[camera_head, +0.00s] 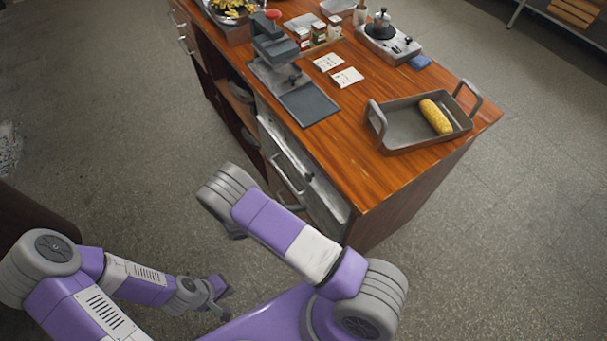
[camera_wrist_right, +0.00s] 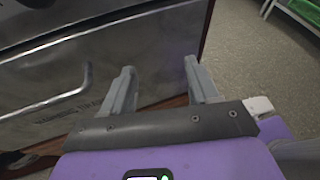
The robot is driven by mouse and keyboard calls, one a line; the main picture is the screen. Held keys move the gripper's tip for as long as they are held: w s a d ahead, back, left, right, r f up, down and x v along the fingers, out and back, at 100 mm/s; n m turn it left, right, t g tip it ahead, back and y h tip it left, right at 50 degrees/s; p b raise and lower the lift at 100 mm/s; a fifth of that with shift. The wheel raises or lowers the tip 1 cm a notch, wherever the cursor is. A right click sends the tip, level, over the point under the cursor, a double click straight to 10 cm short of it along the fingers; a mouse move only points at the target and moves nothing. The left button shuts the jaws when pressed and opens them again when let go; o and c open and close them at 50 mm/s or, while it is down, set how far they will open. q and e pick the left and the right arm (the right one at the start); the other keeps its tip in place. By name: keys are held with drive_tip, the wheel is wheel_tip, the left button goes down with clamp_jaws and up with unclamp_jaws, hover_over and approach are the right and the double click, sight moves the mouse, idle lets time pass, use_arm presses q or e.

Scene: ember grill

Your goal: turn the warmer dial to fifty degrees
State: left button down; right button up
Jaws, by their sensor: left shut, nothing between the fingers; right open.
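The warmer is a metal drawer front (camera_head: 325,205) with a bar handle (camera_head: 290,187), set in the side of the wooden counter. It also fills the left of the right wrist view (camera_wrist_right: 120,60), with faint lettering low on it. A small dark knob-like part (camera_wrist_right: 36,3) is cut off at that view's top edge; it may be the dial, but no degree marks are readable. My right gripper (camera_wrist_right: 163,84) is open and empty in front of the drawer face. My left gripper (camera_head: 217,291) is shut and empty, low over the floor, well away from the counter.
On the counter (camera_head: 370,180) stand a tray (camera_head: 403,128) with a corn cob (camera_head: 435,117), a grey press (camera_head: 275,45), a dark mat (camera_head: 309,104), white cards (camera_head: 347,77) and a small burner (camera_head: 388,40). The floor (camera_head: 130,150) left of the counter is clear.

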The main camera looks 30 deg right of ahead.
sight(306, 178)
drive_tip(key=w+a+r+n+t+h, duration=0.2)
drive_tip(key=w+r+t+h, duration=0.25)
drive_tip(key=w+r, duration=0.3)
drive_tip(key=d, duration=0.4)
drive_tip(key=d+p, duration=0.1)
drive_tip(key=d, duration=0.2)
drive_tip(key=shift+w+r, duration=0.1)
drive_tip(key=shift+r, duration=0.3)
drive_tip(key=shift+g, duration=0.25)
drive_tip(key=c, duration=1)
